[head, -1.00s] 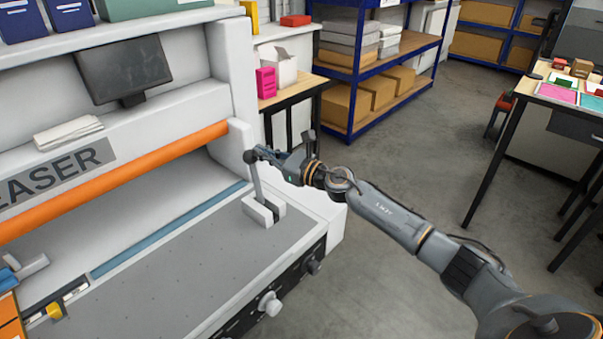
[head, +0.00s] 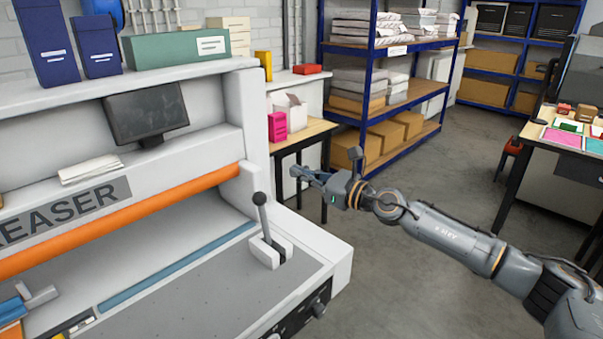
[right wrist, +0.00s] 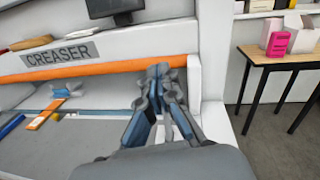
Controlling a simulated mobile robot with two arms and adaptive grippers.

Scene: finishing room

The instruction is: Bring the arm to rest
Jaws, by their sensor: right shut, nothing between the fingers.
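My right arm (head: 455,235) reaches in from the right in the head view. Its gripper (head: 298,173) is shut and empty, in the air to the right of the creaser (head: 305,240). In the right wrist view the gripper (right wrist: 158,72) shows with its fingers together, in front of the creaser's orange bar (right wrist: 100,68). The creaser's lever (head: 262,215), with a dark ball knob, stands tilted in its white bracket. The gripper is apart from the lever, up and to the right of it in the picture. My left gripper is not in view.
A wooden table (head: 312,130) with a pink box (head: 277,126) stands behind the gripper. A blue shelf rack (head: 367,85) with boxes is at the back. Another table (head: 565,150) is at the right. Grey floor (head: 440,165) lies open between them.

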